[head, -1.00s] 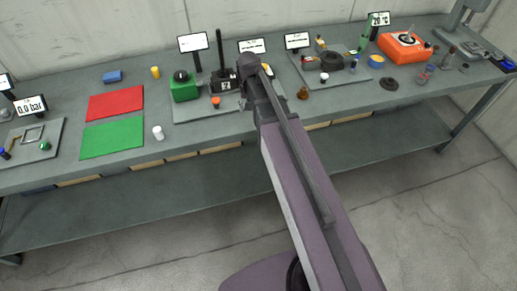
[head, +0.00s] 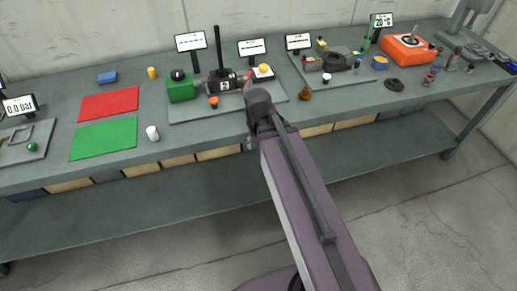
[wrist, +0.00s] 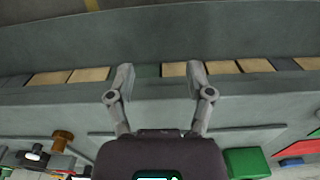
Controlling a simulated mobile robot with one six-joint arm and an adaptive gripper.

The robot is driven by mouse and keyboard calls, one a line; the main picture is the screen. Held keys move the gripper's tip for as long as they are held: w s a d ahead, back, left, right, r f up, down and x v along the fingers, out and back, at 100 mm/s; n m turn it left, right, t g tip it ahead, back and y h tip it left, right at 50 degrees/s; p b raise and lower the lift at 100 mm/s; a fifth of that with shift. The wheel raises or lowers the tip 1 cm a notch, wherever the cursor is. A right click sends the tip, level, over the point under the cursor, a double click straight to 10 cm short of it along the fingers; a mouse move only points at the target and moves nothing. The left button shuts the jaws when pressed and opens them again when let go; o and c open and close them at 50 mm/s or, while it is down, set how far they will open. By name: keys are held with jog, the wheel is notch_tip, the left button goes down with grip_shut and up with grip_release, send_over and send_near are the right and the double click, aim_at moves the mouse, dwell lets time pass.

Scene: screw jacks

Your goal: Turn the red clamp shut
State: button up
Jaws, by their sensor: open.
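A small upright red piece (head: 247,82) stands on the grey plate (head: 190,117) in the middle of the bench, between a black device and a yellow-topped button. It may be the red clamp; it is too small to be sure, and its setting cannot be read. My gripper (wrist: 158,82) is open and empty in the wrist view, its two fingers apart in front of the bench's front edge. In the head view my arm hides most of it, in front of the plate and apart from the red piece.
A green block (head: 181,92) and a black device with a tall lever (head: 222,80) stand on the plate. A brown knobbed piece (head: 305,93) stands to its right. Wooden drawer fronts (wrist: 89,74) line the bench front.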

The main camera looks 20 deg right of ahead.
jog(key=shift+s+f, duration=0.3)
jog(key=shift+s, duration=0.1)
notch_tip(320, 180, up, 20)
jog(key=m+p, duration=1.5)
jog(key=p, duration=0.5)
send_over(241, 81)
jog(key=shift+w+f, duration=0.1)
jog(key=shift+w, duration=0.05)
jog(key=shift+f+b, duration=0.2)
jog(key=shift+b, duration=0.25)
notch_tip(241, 81, down, 14)
jog(key=b, duration=1.3)
jog(key=shift+r, duration=0.25)
jog(key=shift+c, duration=0.2)
